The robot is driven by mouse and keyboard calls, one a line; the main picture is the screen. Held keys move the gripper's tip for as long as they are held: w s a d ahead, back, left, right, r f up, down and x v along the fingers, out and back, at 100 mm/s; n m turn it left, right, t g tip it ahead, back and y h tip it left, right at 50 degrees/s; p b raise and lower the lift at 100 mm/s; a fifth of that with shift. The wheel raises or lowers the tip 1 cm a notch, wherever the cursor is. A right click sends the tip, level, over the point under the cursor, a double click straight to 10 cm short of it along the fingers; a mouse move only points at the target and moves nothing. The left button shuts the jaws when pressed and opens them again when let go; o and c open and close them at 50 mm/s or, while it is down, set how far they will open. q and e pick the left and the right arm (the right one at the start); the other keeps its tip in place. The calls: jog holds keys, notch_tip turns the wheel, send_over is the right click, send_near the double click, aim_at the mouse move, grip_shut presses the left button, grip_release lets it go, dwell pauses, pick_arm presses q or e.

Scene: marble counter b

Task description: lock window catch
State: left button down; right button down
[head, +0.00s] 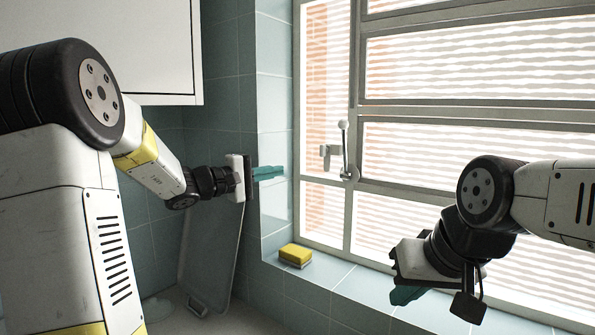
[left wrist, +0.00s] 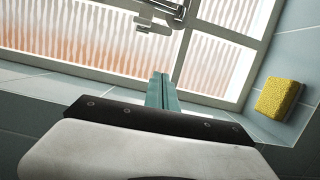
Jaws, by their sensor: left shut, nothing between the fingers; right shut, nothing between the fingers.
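The window catch (head: 345,150) is a metal lever with a round knob at its top, standing upright on the window's vertical frame bar. A metal keeper piece (head: 327,155) sits just left of it. Part of the catch also shows at the top of the left wrist view (left wrist: 160,14). My left gripper (head: 270,173) is shut and empty, with teal fingers pointing right, left of the catch and apart from it. Its closed fingers show in the left wrist view (left wrist: 161,92). My right gripper (head: 405,294) is shut and empty, low over the sill, below and right of the catch.
The barred window (head: 470,70) fills the right side. A yellow sponge (head: 296,255) lies on the tiled sill (head: 350,283), below my left gripper. A white cabinet (head: 150,50) hangs at upper left. A grey board (head: 210,250) leans on the wall. Space before the catch is clear.

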aim_at(325, 170)
pick_arm(q)
jog(key=w+d, duration=0.3)
jog(key=d, duration=0.7)
jog(key=shift+w, duration=0.4)
jog(key=shift+s+d+f+n, duration=0.1)
jog(key=shift+s+d+n, duration=0.1)
jog(key=shift+d+n, duration=0.3)
jog(key=n, duration=0.1)
jog(key=n+t, duration=0.1)
jog(key=n, duration=0.1)
jog(key=shift+s+d+f, duration=0.2)
jog(key=shift+s+d, duration=0.2)
jog(key=s+d+n, duration=0.1)
jog(key=n, duration=0.1)
jog(key=s+d+r+n+t, duration=0.1)
jog(key=d+n, duration=0.2)
jog(key=n, duration=0.1)
jog(key=shift+s+d+r+t, duration=0.15)
jog(key=shift+s+r+t, duration=0.15)
jog(key=shift+s, duration=0.1)
